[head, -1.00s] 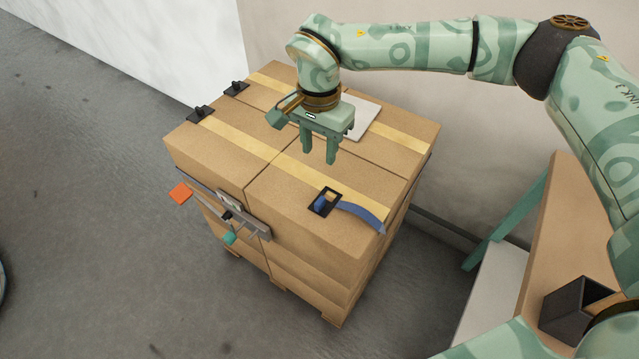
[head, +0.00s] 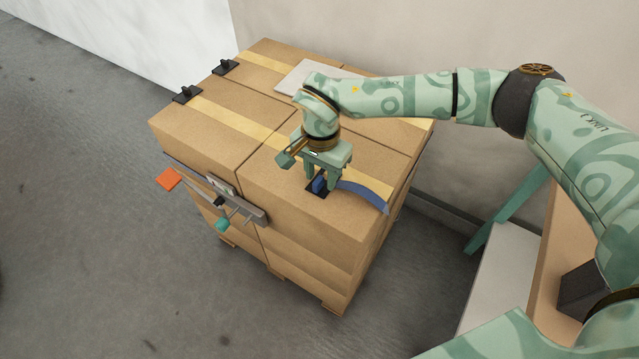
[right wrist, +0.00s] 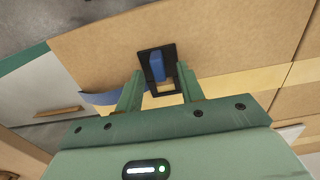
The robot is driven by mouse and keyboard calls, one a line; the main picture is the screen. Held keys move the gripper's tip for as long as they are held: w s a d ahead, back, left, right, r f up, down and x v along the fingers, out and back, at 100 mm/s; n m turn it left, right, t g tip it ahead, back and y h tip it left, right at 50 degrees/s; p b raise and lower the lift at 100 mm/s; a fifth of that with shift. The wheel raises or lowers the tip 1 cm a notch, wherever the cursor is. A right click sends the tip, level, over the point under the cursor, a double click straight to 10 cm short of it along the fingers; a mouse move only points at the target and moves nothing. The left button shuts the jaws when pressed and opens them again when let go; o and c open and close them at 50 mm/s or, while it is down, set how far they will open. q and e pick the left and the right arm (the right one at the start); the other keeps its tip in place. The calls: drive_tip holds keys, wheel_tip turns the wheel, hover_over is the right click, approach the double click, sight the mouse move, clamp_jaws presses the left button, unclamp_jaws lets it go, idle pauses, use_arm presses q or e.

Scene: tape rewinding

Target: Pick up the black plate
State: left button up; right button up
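A black plate (head: 317,193) with an upright blue piece (head: 319,184) in it lies on top of the cardboard boxes, near their front right edge. A blue strap (head: 362,194) runs from it to the right. My right gripper (head: 321,188) is right over the plate, fingers pointing down and partly covering it. In the right wrist view the black plate (right wrist: 157,63) and blue piece show between the two spread fingertips (right wrist: 160,69). The gripper looks open; I cannot tell whether the fingers touch the plate. My left gripper is not in view.
Yellow tape strips (head: 227,122) cross the box tops (head: 270,180). Two other black plates with knobs sit at the far left edge (head: 187,94), (head: 226,67). A pale flat panel (head: 293,76) lies behind my arm.

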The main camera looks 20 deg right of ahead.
sight(320, 178)
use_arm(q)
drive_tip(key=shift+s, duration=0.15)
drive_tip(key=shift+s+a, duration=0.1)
use_arm(e)
clamp_jaws()
drive_tip(key=shift+r+p, duration=0.4)
drive_tip(key=shift+r, duration=0.1)
wheel_tip(320, 178, up, 3)
drive_tip(key=shift+a+r+p, duration=0.1)
drive_tip(key=shift+a+p, duration=0.05)
drive_tip(key=shift+p, duration=0.6)
use_arm(q)
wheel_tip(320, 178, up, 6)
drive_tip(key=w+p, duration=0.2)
drive_tip(key=p, duration=0.2)
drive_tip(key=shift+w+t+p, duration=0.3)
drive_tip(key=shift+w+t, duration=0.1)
use_arm(e)
drive_tip(key=s+a+r, duration=0.8)
drive_tip(key=s, duration=0.2)
drive_tip(key=shift+s+a+r, duration=0.35)
drive_tip(key=shift+s+a, duration=0.05)
